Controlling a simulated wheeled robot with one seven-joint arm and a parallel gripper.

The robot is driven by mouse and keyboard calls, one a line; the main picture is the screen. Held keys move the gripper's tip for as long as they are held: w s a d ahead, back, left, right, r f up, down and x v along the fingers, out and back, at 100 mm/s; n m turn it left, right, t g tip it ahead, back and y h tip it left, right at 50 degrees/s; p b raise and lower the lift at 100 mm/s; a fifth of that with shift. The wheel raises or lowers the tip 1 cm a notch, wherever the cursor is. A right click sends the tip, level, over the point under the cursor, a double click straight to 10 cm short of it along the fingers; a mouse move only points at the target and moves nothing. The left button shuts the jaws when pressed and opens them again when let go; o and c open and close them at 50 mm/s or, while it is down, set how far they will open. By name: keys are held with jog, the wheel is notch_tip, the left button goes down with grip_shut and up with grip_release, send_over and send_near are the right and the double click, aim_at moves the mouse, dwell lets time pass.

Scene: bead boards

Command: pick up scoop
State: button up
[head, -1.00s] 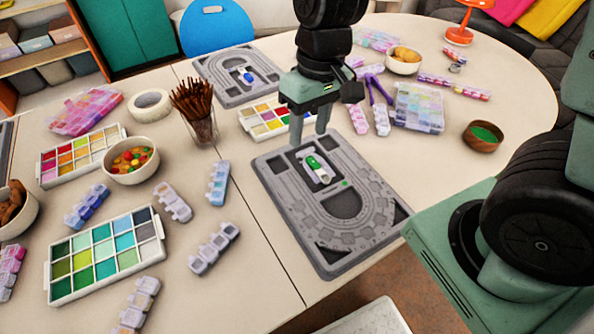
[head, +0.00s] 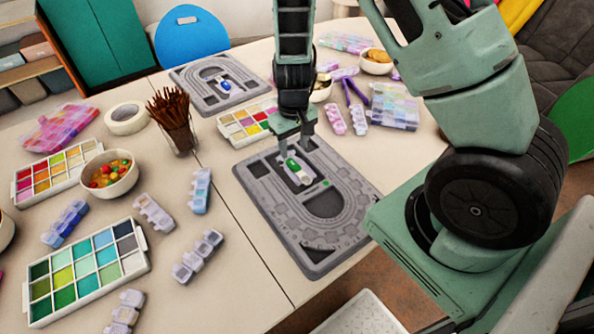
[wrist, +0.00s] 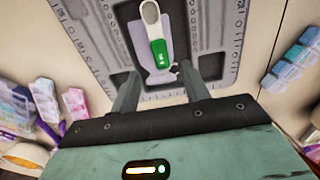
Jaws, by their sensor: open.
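The scoop, with a white looped head and a green handle end, lies in a recess of a grey bead board near the board's far end. It shows in the head view (head: 299,175) and the wrist view (wrist: 151,17). The grey bead board (head: 283,228) lies flat on the table. My gripper (head: 296,154) is open and empty, pointing down close over the scoop's green end. In the wrist view my gripper's two fingers (wrist: 159,72) stand apart, with the green end just ahead, between their lines. I cannot tell the remaining height.
A paint-coloured bead tray (head: 246,122) lies close behind the board. A cup of brown sticks (head: 178,135) stands to the left, and purple pliers (head: 355,88) lie behind right. A second bead board (head: 190,82) lies farther back. The table left of the board has free room.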

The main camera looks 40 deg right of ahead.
aim_at(294, 165)
jog(key=shift+s+f, duration=0.1)
jog(key=shift+f, duration=3.15)
grip_shut()
